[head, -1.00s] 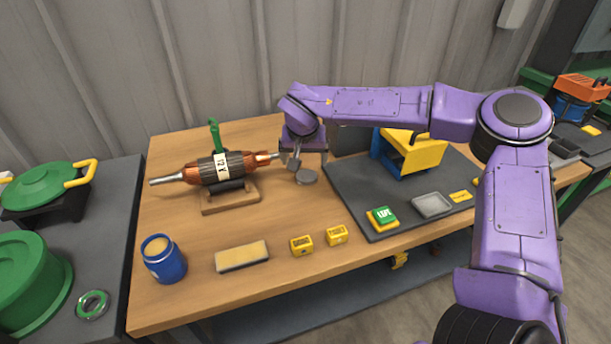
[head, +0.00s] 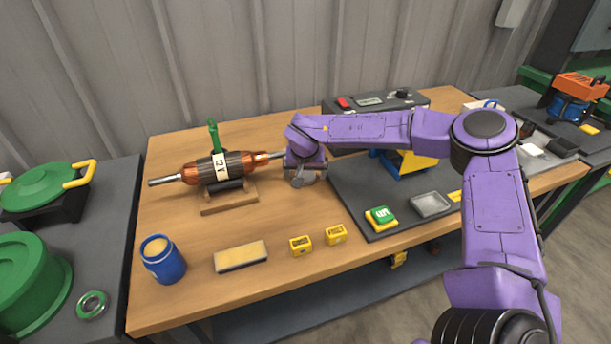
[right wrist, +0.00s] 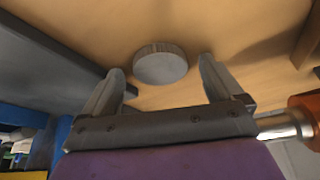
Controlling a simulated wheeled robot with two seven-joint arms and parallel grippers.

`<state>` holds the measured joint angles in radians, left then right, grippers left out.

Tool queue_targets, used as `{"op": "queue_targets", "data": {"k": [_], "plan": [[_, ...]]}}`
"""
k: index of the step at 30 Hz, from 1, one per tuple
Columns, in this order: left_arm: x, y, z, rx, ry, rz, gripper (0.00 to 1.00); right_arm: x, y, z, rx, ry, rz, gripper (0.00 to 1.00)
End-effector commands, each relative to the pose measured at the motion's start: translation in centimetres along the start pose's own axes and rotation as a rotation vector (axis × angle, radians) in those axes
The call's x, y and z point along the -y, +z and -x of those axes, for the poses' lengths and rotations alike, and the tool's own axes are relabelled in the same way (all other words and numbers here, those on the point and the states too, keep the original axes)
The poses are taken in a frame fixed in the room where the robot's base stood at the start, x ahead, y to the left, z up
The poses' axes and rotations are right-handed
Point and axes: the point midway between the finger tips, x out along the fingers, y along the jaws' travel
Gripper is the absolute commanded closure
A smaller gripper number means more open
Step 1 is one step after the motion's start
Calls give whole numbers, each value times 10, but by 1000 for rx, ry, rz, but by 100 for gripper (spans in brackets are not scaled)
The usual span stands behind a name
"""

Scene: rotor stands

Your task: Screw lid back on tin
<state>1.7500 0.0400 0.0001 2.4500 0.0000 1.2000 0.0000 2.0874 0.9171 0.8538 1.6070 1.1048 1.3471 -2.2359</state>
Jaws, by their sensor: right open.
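The blue tin (head: 165,265) stands upright and uncovered at the front left of the wooden bench, with tan contents showing at its top. The lid is a round grey disc with a ridged rim; in the right wrist view the lid (right wrist: 160,67) lies flat on the wood. My right gripper (head: 301,183) is low over the bench, by the grey mat's left edge, and mostly hides the lid in the head view. In the right wrist view its fingers are open, one either side of the lid, with gaps showing. My left gripper is not in view.
A copper-wound rotor (head: 220,168) rests on a wooden stand just left of my right gripper, its shaft end close to it. A tan block (head: 241,256) and two yellow blocks (head: 301,246) lie along the front. The grey mat (head: 350,205) carries a green button and a tray.

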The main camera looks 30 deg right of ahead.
Motion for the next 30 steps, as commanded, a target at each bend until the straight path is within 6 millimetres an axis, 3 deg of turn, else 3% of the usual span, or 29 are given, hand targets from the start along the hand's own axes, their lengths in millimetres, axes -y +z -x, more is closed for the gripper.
{"op": "queue_targets", "data": {"k": [8,12,14,24,30], "plan": [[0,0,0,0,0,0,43,0,0,0,0,0,0,6],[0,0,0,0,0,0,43,0,0,0,0,0,0,48],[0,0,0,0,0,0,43,0,0,0,0,0,0,65],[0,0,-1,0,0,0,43,0,1,3,0,-1,0,65],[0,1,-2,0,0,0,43,-2,-2,24,-3,-2,-1,65]]}}
